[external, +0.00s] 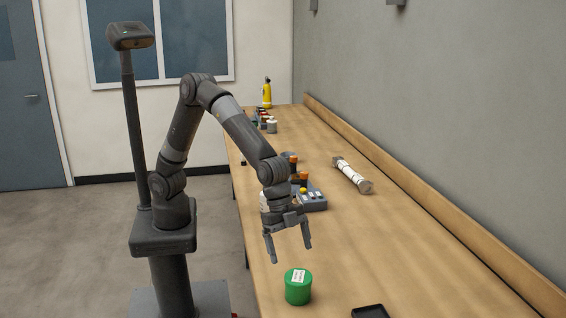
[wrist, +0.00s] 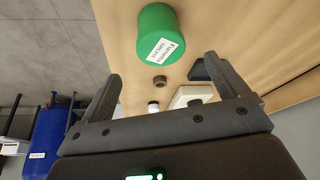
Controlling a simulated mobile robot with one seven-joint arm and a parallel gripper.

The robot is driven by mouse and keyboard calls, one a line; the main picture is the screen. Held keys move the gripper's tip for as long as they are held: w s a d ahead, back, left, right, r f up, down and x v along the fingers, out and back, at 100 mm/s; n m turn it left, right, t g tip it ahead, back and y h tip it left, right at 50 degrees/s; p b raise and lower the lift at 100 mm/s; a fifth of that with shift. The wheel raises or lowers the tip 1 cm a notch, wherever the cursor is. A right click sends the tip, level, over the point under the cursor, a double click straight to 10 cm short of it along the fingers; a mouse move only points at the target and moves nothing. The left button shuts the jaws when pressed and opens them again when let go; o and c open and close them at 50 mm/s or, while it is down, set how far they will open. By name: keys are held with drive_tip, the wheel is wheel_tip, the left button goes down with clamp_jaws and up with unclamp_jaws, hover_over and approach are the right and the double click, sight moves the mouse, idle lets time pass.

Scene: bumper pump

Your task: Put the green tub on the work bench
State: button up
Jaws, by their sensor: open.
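The green tub (external: 298,290) with a white label stands upright on the wooden work bench (external: 410,255), close to the bench's near-left edge. It also shows at the top of the wrist view (wrist: 156,22), its label partly readable. My gripper (external: 288,248) is open and empty, pointing down above the bench. It is above and a little behind the tub, apart from it. In the wrist view the two spread fingers (wrist: 163,72) have the tub beyond their tips, not between them.
A black tray (external: 370,312) lies right of the tub. A grey box with a yellow button (external: 312,199) and orange-topped items stand behind my gripper. A yellow bottle (external: 266,93) stands far back. The bench's right-middle is clear.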

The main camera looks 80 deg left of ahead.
drive_tip(key=w+a+r+n+t+y, duration=0.1)
drive_tip(key=a+r+n, duration=0.3)
drive_tip(key=a, duration=1)
drive_tip(key=w+a+r+n+t+y, duration=0.15)
drive_tip(key=a+r, duration=0.55)
drive_tip(key=a, duration=0.7)
drive_tip(key=s+a+n, duration=0.2)
drive_tip(key=s+a, duration=0.3)
drive_tip(key=a, duration=0.3)
drive_tip(key=s+a+n+t+y, duration=0.1)
drive_tip(key=s+a+n, duration=0.2)
drive_tip(key=s+a, duration=0.2)
drive_tip(key=s+a+n, duration=0.3)
drive_tip(key=s+a, duration=0.2)
drive_tip(key=a, duration=0.6)
drive_tip(key=shift+f+y, duration=0.2)
drive_tip(key=shift+y, duration=0.15)
